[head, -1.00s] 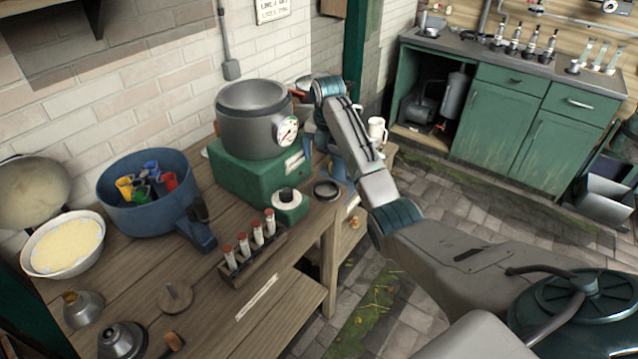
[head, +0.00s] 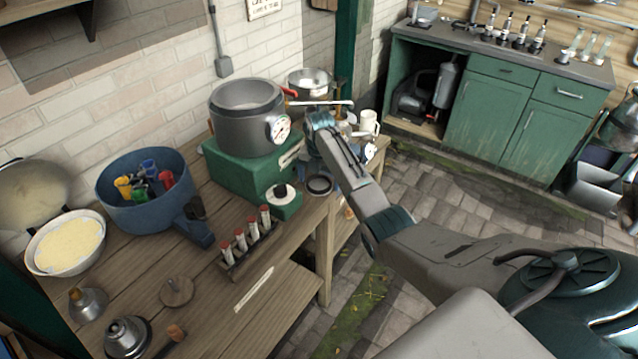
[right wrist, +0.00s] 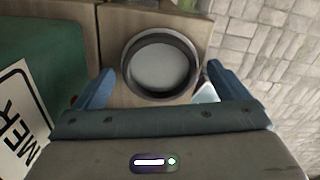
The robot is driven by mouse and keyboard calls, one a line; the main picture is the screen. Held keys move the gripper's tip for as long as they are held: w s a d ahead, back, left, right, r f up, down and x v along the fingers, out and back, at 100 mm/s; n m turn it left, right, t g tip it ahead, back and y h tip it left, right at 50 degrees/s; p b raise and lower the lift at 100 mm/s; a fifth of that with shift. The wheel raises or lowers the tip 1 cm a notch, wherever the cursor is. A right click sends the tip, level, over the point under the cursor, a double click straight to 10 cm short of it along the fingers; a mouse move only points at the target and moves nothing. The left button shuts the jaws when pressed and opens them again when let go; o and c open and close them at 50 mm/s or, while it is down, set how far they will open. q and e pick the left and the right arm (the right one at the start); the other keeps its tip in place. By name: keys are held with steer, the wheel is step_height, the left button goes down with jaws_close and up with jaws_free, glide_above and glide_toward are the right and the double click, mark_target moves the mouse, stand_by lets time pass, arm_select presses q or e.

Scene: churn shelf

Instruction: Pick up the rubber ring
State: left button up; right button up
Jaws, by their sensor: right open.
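The rubber ring (head: 319,193) is a dark, round ring lying near the right edge of the wooden bench, beside the small green block with a white knob. In the right wrist view the ring (right wrist: 160,95) shows whole, with a grey round surface inside it. My right gripper (head: 312,158) is close to the ring, partly hidden behind its own arm in the head view. In the right wrist view its blue fingers (right wrist: 160,68) are spread to either side of the ring and hold nothing. My left gripper is not in view.
A grey pot with a gauge (head: 245,115) stands on a green base (head: 240,170) left of the ring. A rack of red-capped vials (head: 250,248) stands nearer. A white mug (head: 369,122) and a metal pan (head: 310,80) are behind. Open floor lies right of the bench.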

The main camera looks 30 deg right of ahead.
steer(key=c, duration=1)
steer(key=shift+r, duration=0.2)
steer(key=shift+c, duration=0.2)
step_height(320, 180, up, 10)
steer(key=b, duration=0.2)
steer(key=shift+b, duration=0.35)
steer(key=shift+f, duration=0.15)
